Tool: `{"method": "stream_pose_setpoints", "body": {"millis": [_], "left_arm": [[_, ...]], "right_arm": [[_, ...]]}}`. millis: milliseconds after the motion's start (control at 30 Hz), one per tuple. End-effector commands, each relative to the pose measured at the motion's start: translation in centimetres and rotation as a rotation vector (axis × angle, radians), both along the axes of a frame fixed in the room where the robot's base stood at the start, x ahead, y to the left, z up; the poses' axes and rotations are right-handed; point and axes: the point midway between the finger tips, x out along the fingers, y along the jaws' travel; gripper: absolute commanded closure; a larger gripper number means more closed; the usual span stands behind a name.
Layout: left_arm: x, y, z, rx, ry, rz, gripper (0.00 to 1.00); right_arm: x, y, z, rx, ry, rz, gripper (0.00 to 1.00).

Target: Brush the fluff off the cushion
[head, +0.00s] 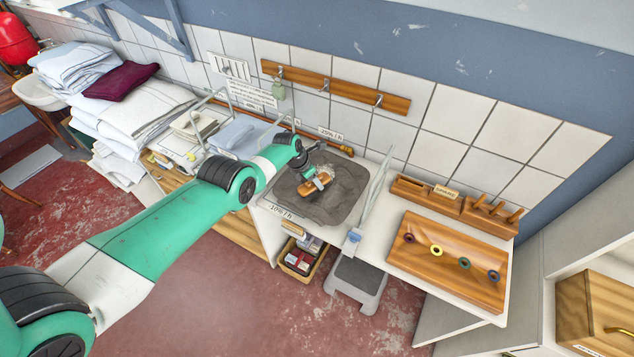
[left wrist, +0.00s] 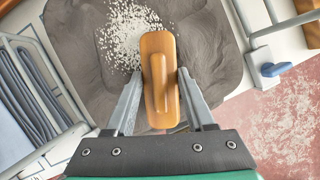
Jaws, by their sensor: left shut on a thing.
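The grey cushion (head: 345,205) lies on the white counter, in the middle of the head view. In the left wrist view the cushion (left wrist: 215,75) fills the upper part. White fluff (left wrist: 122,42) is gathered in a speckled patch on it, beyond and left of the brush. My left gripper (head: 313,178) is over the cushion. Its fingers are shut on the sides of a wooden brush (left wrist: 158,60) with a raised grip. The brush (head: 318,184) is at the cushion's surface; its underside is hidden, so contact is unclear. My right gripper is in neither view.
A wooden tray (head: 440,262) with several coloured rings sits on the counter at right. Folded linen (head: 115,110) is stacked at left. A hook rail (head: 335,88) is on the tiled wall behind. A grey step stool (head: 357,280) stands on the floor in front.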

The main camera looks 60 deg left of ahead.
Motion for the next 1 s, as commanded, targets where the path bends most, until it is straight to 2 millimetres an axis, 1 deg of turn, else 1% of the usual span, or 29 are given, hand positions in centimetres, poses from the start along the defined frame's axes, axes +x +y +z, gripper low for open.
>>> {"method": "stream_pose_setpoints", "body": {"millis": [100, 267, 467, 600, 700, 833, 1000], "left_arm": [[-0.1, 0.2, -0.1, 0.000, -0.001, 0.001, 0.90], [-0.6, 1.1, -0.4, 0.001, -0.001, 0.001, 0.90], [-0.9, 1.4, -0.3, 0.000, 0.000, 0.000, 0.90], [-1.4, 2.3, -0.3, 0.001, 0.000, 0.001, 0.90], [-1.6, 2.6, -0.1, 0.001, 0.000, 0.000, 0.90], [-1.7, 2.5, 0.1, 0.000, 0.000, -0.001, 0.90], [-2.3, 2.1, 0.4, -0.001, 0.002, -0.001, 0.90]], "right_arm": [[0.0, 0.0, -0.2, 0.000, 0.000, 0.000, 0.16], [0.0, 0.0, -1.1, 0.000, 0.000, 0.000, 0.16], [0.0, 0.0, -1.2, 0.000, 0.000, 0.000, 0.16], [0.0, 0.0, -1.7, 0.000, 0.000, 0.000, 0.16], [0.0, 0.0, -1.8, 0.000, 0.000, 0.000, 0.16], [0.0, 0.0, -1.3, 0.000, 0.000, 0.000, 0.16], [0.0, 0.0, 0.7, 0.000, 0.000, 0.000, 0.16]]}}
